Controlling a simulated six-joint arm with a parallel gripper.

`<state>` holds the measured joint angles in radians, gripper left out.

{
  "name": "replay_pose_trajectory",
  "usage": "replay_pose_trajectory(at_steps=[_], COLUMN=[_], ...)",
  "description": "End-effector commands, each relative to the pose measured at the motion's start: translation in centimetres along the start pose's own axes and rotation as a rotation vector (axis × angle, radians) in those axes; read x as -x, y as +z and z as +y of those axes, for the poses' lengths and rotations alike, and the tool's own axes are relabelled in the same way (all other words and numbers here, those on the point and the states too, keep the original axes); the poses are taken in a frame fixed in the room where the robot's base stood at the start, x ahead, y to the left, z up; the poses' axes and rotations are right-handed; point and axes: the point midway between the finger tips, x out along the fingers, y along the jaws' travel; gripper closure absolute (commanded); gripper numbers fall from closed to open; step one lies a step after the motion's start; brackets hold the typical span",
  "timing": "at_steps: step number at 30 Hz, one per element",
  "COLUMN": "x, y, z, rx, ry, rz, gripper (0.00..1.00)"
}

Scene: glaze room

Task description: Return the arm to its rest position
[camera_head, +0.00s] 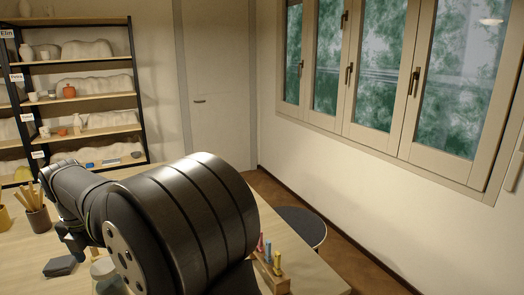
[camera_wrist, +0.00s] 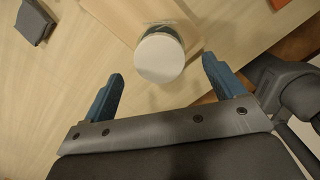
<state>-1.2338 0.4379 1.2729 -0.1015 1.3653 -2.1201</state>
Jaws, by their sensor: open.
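My gripper (camera_wrist: 163,68) shows in the wrist view with its two blue fingers spread wide and nothing held between them. A jar with a round white lid (camera_wrist: 160,58) stands past the fingertips, roughly centred between them; I see no finger touching it. In the head view my dark arm reaches across the table to the left, and it hides most of the gripper. A pale round-topped item (camera_head: 103,267), perhaps the same jar, shows partly behind the arm.
A grey block (camera_head: 60,266) and a pot of tools (camera_head: 38,218) are on the table (camera_head: 20,258) at left. A small rack (camera_head: 272,277) of coloured items stands right of my arm, near a stool (camera_head: 302,226). Shelves (camera_head: 80,100) of pottery stand behind.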

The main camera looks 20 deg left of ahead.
Motion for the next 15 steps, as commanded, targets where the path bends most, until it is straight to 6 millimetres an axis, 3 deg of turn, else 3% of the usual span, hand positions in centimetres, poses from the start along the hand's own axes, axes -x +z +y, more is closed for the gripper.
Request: replay_pose_trajectory(at_steps=[11, 12, 15], x=[-7.7, -6.1, -4.0], y=[-0.1, 0.2, 0.4], z=[-0.1, 0.1, 0.0], rx=[-0.001, -0.001, -0.001], ry=[-0.004, 0.004, 0.004], rz=[0.003, -0.003, -0.003], gripper=[0.13, 0.13, 0.13])
